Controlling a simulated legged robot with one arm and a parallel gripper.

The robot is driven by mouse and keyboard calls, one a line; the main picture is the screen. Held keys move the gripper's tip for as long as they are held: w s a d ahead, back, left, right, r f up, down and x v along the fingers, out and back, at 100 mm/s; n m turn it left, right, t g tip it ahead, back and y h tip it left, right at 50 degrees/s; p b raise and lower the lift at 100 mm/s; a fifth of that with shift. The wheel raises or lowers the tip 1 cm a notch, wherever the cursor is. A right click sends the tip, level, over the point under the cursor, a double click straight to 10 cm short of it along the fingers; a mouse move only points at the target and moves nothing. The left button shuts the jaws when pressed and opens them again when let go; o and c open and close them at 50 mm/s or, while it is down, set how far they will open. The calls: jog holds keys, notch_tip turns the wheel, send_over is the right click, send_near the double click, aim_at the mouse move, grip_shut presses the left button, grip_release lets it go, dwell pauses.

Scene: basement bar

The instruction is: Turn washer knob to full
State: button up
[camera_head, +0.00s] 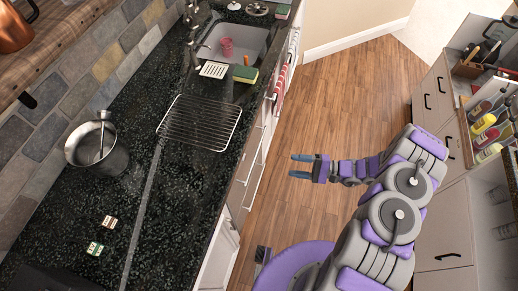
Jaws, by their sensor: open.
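My gripper (301,166) is open and empty. It hangs over the wood floor, pointing left toward the counter front, with a gap between it and the cabinet faces. My purple and grey arm reaches in from the lower right. No washer and no washer knob can be made out in this view.
A dark speckled counter (185,185) runs along the left, bearing a metal pot (98,150), a wire rack (200,122), two small boxes and a sponge (245,74) near the sink (232,42). Cabinets (440,100) stand at right. The wood floor (320,95) between is clear.

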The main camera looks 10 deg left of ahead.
jog(key=shift+m+t, duration=0.3)
jog(key=shift+t, duration=0.1)
jog(key=a, duration=0.6)
jog(key=a+f+b, duration=0.1)
jog(key=a, duration=0.4)
jog(key=a+b, duration=0.1)
jog(key=a, duration=0.5)
jog(key=shift+w+a+f, duration=0.15)
jog(key=shift+a+f, duration=0.05)
jog(key=shift+a, duration=0.15)
jog(key=shift+c, duration=0.2)
jog(key=c, duration=1)
